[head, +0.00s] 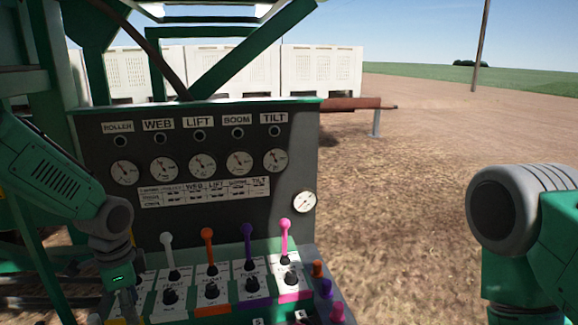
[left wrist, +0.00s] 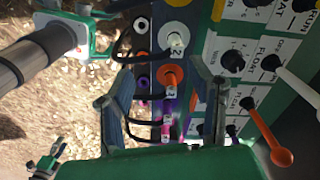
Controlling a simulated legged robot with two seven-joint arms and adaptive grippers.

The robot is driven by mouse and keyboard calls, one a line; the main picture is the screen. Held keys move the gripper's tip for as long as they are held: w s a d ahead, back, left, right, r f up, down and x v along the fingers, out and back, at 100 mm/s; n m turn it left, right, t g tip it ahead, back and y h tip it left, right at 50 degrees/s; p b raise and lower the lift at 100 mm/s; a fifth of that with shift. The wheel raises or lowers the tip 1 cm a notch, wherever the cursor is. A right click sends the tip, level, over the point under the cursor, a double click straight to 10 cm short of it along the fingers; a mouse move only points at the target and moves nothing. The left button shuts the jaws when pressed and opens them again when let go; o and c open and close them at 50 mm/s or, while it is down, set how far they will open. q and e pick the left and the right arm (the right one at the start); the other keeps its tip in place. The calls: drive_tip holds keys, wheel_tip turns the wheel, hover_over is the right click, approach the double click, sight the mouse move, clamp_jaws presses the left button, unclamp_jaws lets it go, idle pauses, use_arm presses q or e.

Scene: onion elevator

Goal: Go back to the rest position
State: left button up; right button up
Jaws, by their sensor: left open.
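My left gripper (head: 126,300) is low at the left of the control panel, partly cut off by the bottom edge of the head view. In the left wrist view its two fingers (left wrist: 155,92) are spread apart with nothing gripped between them. Beyond them show coloured hose couplings, one white (left wrist: 175,40) and one orange (left wrist: 170,78). The head view shows a white lever (head: 166,243), an orange lever (head: 207,243), a purple lever (head: 248,241) and a pink lever (head: 284,238). My right arm is at the right edge; its gripper is out of view.
The dark control panel (head: 225,215) with several gauges fills the middle. Green frame beams (head: 235,55) rise above and left of it. White crates (head: 320,70) stand behind, near a rusty bar (head: 350,103). Bare ground (head: 420,190) lies open between the panel and my right arm.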

use_arm(q)
drive_tip(key=s+d+f+n+b, duration=0.2)
drive_tip(key=s+f+b, duration=0.15)
drive_tip(key=f, duration=0.35)
drive_tip(key=s+d+f+n+h+b, duration=0.1)
drive_tip(key=s+d+f+b, duration=0.1)
drive_tip(key=s+f, duration=0.45)
drive_tip(key=s+d+f+n+b, duration=0.2)
drive_tip(key=s+f+b, duration=0.1)
drive_tip(key=f, duration=0.5)
drive_tip(key=s+a+f+n+y+b, duration=0.1)
drive_tip(key=s+f+n+b, duration=0.5)
drive_tip(key=s+f, duration=0.8)
drive_tip(key=s+a+b, duration=0.1)
drive_tip(key=s+b, duration=0.1)
drive_tip(key=s, duration=0.2)
drive_tip(key=shift+a+f+n+t, duration=0.2)
drive_tip(key=shift+n+t, duration=0.1)
drive_tip(key=shift+t, duration=0.1)
use_arm(e)
wheel_tip(320, 180, down, 17)
drive_tip(key=shift+s+r, duration=0.15)
use_arm(q)
drive_tip(key=shift+w, duration=0.2)
